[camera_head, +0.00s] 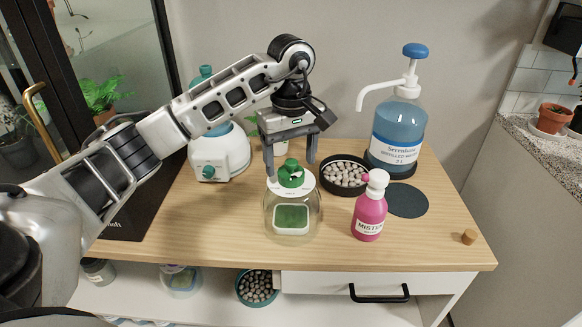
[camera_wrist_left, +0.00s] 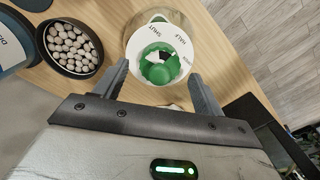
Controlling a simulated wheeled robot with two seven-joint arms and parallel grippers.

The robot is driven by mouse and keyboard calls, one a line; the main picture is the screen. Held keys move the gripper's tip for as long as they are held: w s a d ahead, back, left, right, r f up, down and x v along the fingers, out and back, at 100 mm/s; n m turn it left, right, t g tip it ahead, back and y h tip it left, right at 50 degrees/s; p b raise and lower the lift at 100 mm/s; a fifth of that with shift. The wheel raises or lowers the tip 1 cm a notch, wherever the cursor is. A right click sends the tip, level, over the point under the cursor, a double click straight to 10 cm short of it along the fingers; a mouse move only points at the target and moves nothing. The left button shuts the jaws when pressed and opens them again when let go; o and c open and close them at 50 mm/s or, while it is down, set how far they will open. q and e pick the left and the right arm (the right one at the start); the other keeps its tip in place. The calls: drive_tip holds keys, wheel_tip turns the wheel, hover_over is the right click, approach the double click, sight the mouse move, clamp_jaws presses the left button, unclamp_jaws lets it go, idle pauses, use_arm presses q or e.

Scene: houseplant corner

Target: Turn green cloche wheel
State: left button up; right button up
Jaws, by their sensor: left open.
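The glass cloche (camera_head: 292,212) stands on the wooden table, with a white collar and a green wheel (camera_head: 291,174) on top. In the left wrist view the green wheel (camera_wrist_left: 160,66) sits in a white ring (camera_wrist_left: 179,41) with lettering; "SHUT" and "HALF" can be read. My left gripper (camera_head: 291,168) is open, pointing down just above and behind the wheel. In the left wrist view its two fingers (camera_wrist_left: 160,78) are spread wide, on the near side of the wheel and apart from it. My right gripper is not in view.
A pink mister bottle (camera_head: 369,212) stands right of the cloche. Behind are a dark dish of pebbles (camera_head: 345,177) and a large blue pump bottle (camera_head: 398,135). A white-and-teal device (camera_head: 219,155) stands at back left. A dark round mat (camera_head: 408,200) and a cork (camera_head: 468,237) lie right.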

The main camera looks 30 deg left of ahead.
use_arm(q)
drive_tip(key=shift+f, duration=1.1)
drive_tip(key=c, duration=1)
drive_tip(key=shift+n, duration=0.3)
drive_tip(key=n, duration=0.9)
drive_tip(key=shift+p, duration=0.3)
drive_tip(key=shift+n, duration=0.3)
